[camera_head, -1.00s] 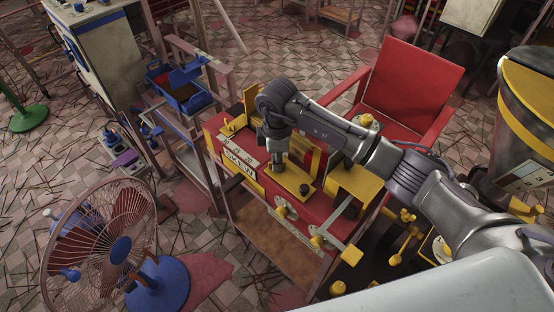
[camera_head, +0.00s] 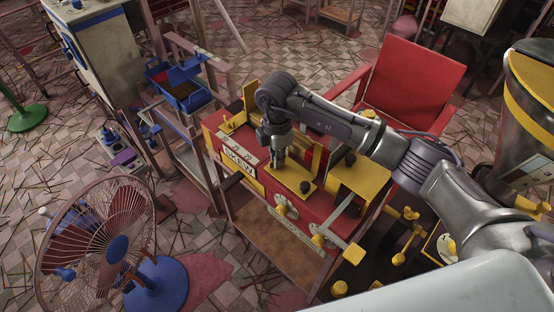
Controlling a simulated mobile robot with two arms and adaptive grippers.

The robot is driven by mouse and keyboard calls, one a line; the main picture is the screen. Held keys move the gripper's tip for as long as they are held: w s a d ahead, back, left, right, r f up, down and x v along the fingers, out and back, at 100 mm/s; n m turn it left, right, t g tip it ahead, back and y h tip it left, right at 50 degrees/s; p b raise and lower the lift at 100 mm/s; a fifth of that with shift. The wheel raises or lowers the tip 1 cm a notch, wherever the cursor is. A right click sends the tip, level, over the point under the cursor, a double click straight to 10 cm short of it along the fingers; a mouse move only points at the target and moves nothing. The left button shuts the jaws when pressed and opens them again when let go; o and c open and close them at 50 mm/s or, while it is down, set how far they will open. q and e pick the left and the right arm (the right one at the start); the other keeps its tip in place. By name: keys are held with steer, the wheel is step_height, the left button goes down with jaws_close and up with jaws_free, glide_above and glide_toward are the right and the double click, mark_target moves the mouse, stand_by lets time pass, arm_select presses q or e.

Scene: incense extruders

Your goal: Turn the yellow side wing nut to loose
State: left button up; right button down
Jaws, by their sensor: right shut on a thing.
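The red and yellow extruder (camera_head: 315,205) stands in the middle of the head view, with a lettered plate on its front. My right gripper (camera_head: 278,163) points down at its yellow plate (camera_head: 291,185). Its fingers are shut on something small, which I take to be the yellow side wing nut. The fingers hide it, so its turn angle cannot be told. A yellow upright piece (camera_head: 229,125) stands at the machine's left end. Pale round knobs (camera_head: 284,210) sit on its front side. My left gripper is not in view.
A caged fan (camera_head: 110,250) with a blue base stands at lower left. A red chair (camera_head: 408,85) stands behind the machine. A dark drum with yellow bands (camera_head: 522,110) is at far right. A blue tray (camera_head: 188,92) lies left of the machine.

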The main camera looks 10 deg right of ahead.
steer(key=n+b, duration=0.2)
steer(key=n, duration=0.1)
steer(key=shift+f+n, duration=0.1)
steer(key=shift+n, duration=0.3)
steer(key=n+b, duration=0.2)
steer(key=n, duration=0.1)
steer(key=shift+w+n, duration=0.1)
steer(key=shift+n, duration=0.2)
steer(key=n+b, duration=0.3)
steer(key=n, duration=0.1)
steer(key=shift+n+b, duration=0.8)
steer(key=shift+n, duration=0.5)
steer(key=shift+r, duration=0.2)
